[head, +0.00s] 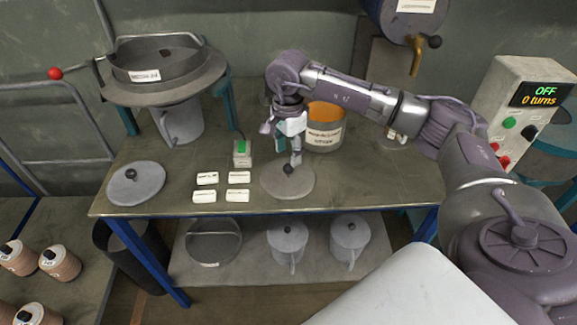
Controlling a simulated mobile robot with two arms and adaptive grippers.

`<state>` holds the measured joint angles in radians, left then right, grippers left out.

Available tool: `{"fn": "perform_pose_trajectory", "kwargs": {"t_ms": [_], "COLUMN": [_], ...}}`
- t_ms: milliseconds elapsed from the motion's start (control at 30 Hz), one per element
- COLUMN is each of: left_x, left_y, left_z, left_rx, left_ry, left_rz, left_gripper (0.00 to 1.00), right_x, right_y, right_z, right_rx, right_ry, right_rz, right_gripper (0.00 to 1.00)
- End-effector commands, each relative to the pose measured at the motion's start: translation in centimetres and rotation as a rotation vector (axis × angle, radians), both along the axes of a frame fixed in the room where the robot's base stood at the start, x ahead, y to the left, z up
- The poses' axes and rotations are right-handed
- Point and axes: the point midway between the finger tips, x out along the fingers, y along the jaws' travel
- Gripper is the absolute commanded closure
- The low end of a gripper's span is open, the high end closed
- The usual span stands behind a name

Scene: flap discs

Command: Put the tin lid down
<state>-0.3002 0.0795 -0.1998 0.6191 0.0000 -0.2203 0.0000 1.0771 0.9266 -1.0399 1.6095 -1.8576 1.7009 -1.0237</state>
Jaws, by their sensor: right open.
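A round grey-brown lid with a dark knob (288,187) appears to lie flat on the table, front of centre. My right gripper (290,150) is directly above it, pointing down, with its jaws open. A fingertip is close to the knob; I cannot tell whether it touches. The tin (325,137), with a label and orange contents, stands uncovered behind and to the right of the lid. My left gripper is out of view.
Another lid (136,189) lies at the table's left front. Several white labelled blocks (238,195) and a small green-topped box (242,155) lie between the lids. A sieve (165,70) stands back left. A control box (522,110) reads OFF, 0 turns. The right front tabletop is clear.

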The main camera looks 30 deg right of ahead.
Motion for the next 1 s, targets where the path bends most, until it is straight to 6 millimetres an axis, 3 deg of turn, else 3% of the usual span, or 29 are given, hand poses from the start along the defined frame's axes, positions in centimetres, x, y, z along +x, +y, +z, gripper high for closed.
{"fn": "perform_pose_trajectory", "kwargs": {"t_ms": [200,333,1000], "left_x": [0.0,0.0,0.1], "left_y": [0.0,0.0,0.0], "left_z": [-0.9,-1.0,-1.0], "left_rx": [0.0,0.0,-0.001], "left_ry": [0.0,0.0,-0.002], "left_rz": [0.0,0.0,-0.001], "left_gripper": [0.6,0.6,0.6], "right_x": [0.0,0.0,0.0], "right_y": [0.0,0.0,0.6], "right_z": [3.9,5.1,5.2], "right_rx": [0.0,0.0,0.017], "right_ry": [-0.003,-0.001,-0.001], "right_rz": [0.001,0.0,0.005], "right_gripper": [0.46,0.46,0.46]}}
